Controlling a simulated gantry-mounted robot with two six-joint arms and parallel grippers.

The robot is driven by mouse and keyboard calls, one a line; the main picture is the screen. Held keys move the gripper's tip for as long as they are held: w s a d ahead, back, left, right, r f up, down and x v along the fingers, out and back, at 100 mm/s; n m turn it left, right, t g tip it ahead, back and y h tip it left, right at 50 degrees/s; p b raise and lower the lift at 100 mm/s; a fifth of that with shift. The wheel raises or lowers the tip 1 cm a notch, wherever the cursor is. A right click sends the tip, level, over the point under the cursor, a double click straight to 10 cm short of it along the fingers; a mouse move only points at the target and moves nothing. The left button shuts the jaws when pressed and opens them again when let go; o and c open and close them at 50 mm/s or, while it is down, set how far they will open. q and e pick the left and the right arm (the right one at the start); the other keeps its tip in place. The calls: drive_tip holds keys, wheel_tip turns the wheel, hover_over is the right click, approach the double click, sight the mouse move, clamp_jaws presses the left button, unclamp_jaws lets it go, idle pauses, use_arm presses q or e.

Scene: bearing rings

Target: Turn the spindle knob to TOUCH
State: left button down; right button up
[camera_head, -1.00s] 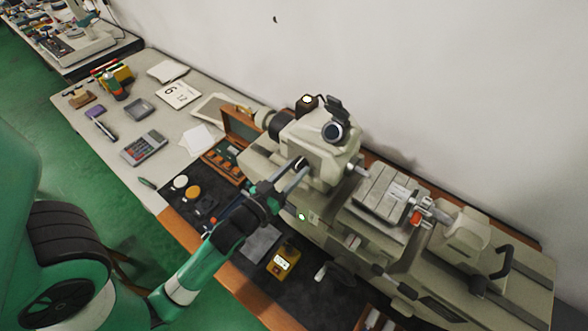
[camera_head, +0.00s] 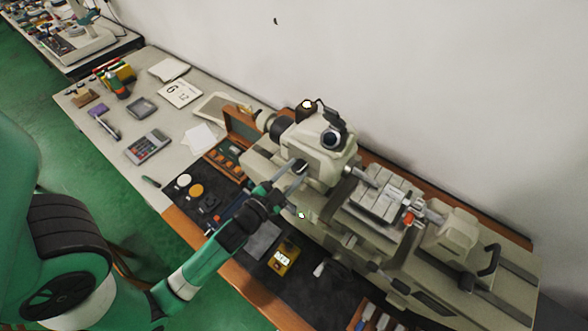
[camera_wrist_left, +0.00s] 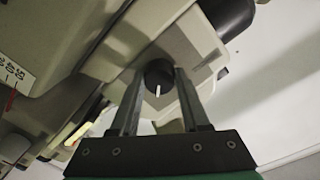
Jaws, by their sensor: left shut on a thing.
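The spindle knob (camera_wrist_left: 158,76) is a round black knob with a white pointer line, on the front face of the grey-cream machine head (camera_head: 318,140). In the left wrist view it sits between the two finger tips of my left gripper (camera_wrist_left: 159,82), which is shut on it. The pointer line shows toward the lower part of the knob. In the head view my left gripper (camera_head: 297,172) reaches the head's front face and its fingers hide most of the knob. I cannot read any TOUCH mark. My right gripper does not show.
A yellow box with a lit display (camera_head: 284,258) stands on the dark mat (camera_head: 315,294) in front of the machine. A wooden case (camera_head: 240,124) stands open left of the head. A calculator (camera_head: 148,146) and papers lie on the bench. A carriage table (camera_head: 380,198) is right of the head.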

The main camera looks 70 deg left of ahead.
use_arm(q)
drive_tip(key=m, duration=0.4)
drive_tip(key=shift+r+p, duration=0.1)
drive_tip(key=shift+p, duration=0.25)
drive_tip(key=shift+m, duration=1.9)
drive_tip(key=shift+c, duration=1.9)
unclamp_jaws()
drive_tip(key=shift+y, duration=0.3)
drive_tip(key=shift+s, duration=0.1)
